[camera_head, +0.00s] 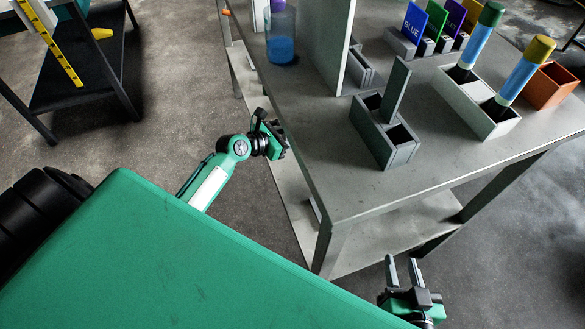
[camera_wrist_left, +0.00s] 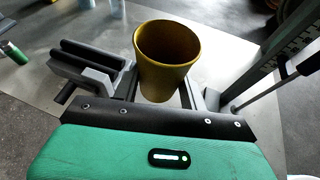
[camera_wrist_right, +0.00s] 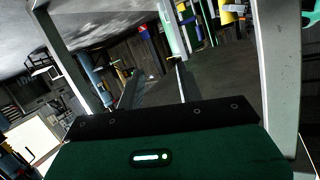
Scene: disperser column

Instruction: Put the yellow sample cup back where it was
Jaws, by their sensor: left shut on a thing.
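The yellow sample cup (camera_wrist_left: 165,75) shows in the left wrist view as an open-topped olive-yellow cup, upright between the fingers of my left gripper (camera_wrist_left: 160,90), which is shut on it. Its inside looks empty. In the head view my left gripper (camera_head: 272,138) is beside the left edge of the grey table (camera_head: 340,185); the cup cannot be made out there. My right gripper (camera_head: 404,272) is low, off the table's near side, fingers apart and empty. The right wrist view shows nothing between its fingers (camera_wrist_right: 155,90).
On the table stand a blue-filled beaker (camera_head: 280,45), an upright grey panel (camera_head: 327,40), a two-slot grey block (camera_head: 380,145), a light grey holder (camera_head: 480,115) with two bottles, an orange bin (camera_head: 550,87) and coloured cards (camera_head: 437,22). The near-left tabletop is clear.

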